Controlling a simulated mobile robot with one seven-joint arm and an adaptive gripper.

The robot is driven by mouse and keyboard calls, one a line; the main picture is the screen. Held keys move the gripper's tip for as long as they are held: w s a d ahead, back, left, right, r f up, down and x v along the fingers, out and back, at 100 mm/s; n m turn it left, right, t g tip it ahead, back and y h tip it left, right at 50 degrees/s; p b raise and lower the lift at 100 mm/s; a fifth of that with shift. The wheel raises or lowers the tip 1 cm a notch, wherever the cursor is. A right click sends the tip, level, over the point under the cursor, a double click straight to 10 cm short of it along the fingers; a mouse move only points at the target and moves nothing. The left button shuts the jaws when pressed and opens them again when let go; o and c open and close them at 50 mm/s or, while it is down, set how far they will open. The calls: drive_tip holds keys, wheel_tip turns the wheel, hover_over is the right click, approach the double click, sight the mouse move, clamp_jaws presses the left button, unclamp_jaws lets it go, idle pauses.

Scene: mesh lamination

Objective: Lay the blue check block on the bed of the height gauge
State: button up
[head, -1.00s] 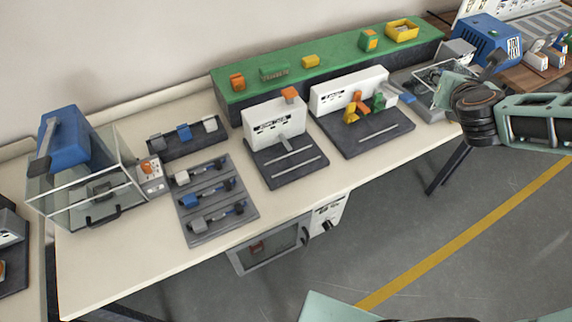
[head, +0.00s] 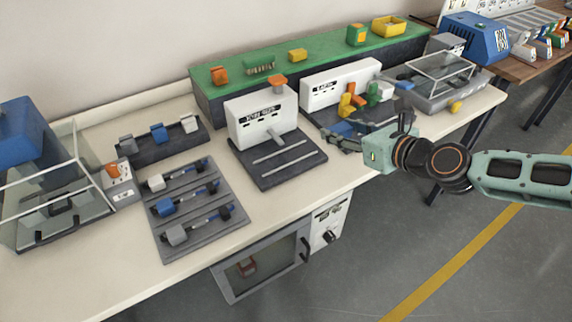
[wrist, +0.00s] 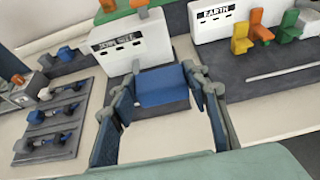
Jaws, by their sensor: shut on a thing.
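My gripper (head: 340,135) is shut on a blue block (wrist: 163,85), which spans the space between the fingertips in the wrist view. In the head view the block (head: 355,128) is partly hidden by the fingers. It is held in front of the white unit on the right. What looks like the height gauge is a white upright unit (head: 255,108) with an orange top piece, a grey projecting arm and a dark bed (head: 265,178) with pale rails. The bed is empty. In the head view my gripper is to its right. Its small label is hard to read.
A second white unit (head: 322,86) with orange, yellow and green pieces stands close behind my gripper. A grey rack (head: 160,240) of blue-shafted tools lies left of the bed. A glass-walled case (head: 45,205) stands farther left. A green shelf (head: 320,58) runs along the back.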

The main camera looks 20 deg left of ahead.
drive_tip(key=w+a+f+b, duration=0.1)
drive_tip(key=a+f+b, duration=0.3)
drive_tip(key=a, duration=0.6)
drive_tip(key=b, duration=0.1)
hover_over(287, 160)
drive_tip(key=d, duration=0.1)
wheel_tip(287, 160, down, 5)
drive_tip(key=shift+r, duration=0.1)
drive_tip(key=shift+a+f+b, duration=0.5)
drive_tip(key=shift+a+f, duration=0.05)
drive_tip(key=shift+f, duration=0.1)
drive_tip(key=shift+f+b, duration=0.4)
drive_tip(key=shift+f, duration=1.05)
drive_tip(key=shift+f, duration=0.2)
drive_tip(key=o, duration=1.2)
drive_tip(key=shift+r, duration=0.15)
